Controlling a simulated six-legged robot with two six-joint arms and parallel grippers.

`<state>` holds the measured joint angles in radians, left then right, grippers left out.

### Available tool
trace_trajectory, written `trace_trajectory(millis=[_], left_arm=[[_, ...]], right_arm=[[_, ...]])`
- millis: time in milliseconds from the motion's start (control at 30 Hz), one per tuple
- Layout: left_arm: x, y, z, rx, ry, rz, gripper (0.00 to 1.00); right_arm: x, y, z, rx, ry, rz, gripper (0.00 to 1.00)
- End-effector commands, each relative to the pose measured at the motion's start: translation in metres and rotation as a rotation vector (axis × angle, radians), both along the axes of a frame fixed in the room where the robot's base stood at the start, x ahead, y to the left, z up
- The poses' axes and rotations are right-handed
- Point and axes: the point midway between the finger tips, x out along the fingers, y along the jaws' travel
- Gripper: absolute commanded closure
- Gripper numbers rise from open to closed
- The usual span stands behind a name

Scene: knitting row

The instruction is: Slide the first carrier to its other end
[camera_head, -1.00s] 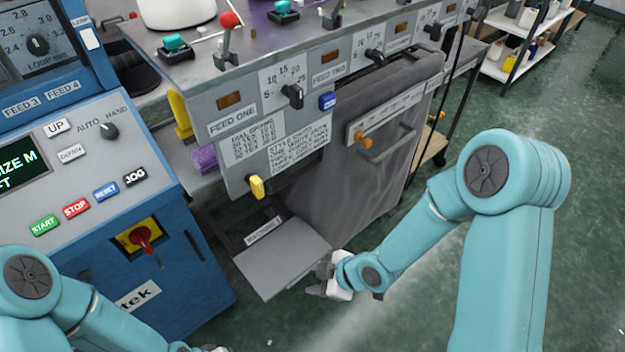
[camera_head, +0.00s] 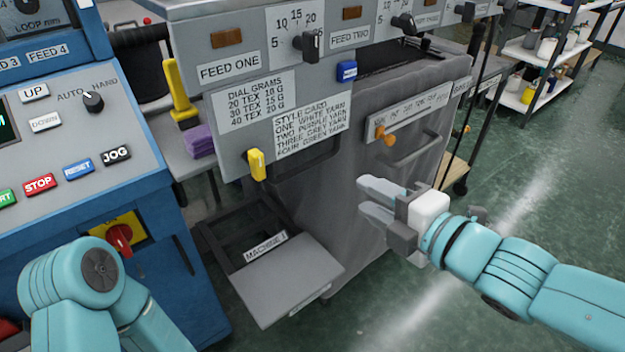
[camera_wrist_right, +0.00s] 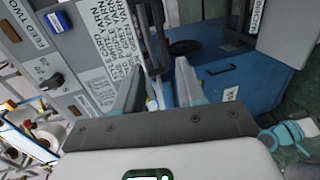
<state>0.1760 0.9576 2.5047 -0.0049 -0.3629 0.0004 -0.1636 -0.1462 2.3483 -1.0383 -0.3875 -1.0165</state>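I cannot make out a carrier now; the machine's top is mostly cut off by the upper edge of the head view. The grey machine front (camera_head: 232,68) carries FEED ONE and FEED TWO labels, a black dial knob (camera_head: 306,45) and a yellow tab (camera_head: 257,164). My right gripper (camera_head: 368,198) is open and empty, in front of the grey cover below the FEED TWO side. Its two fingers stand apart in the wrist view (camera_wrist_right: 158,88). My left arm bends at the lower left of the head view; its gripper is out of that frame. A teal and white arm end, probably my left, shows in the wrist view.
A blue control cabinet (camera_head: 160,215) with buttons stands at the left. A grey flap (camera_head: 288,282) labelled MACHINE 1 sticks out low in front. An orange knob (camera_head: 384,135) and a handle (camera_head: 415,152) project from the grey cover. Shelves (camera_head: 540,62) stand at the far right.

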Motion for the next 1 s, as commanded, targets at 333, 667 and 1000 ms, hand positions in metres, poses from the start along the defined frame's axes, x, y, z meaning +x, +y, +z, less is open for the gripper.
trace_trajectory(millis=[333, 667, 1000], left_arm=[[0.000, 0.000, -0.025, 0.000, 0.000, 0.000, 0.57], [0.000, 0.000, -0.046, 0.000, 0.000, 0.000, 0.57], [0.000, 0.000, -0.051, 0.000, 0.000, 0.000, 0.57]], right_arm=[[0.019, 0.024, -0.013, 0.004, -0.015, 0.017, 0.61], [0.082, 0.068, -0.027, 0.004, -0.015, 0.013, 0.61], [0.123, 0.096, -0.034, 0.003, -0.015, 0.010, 0.61]])
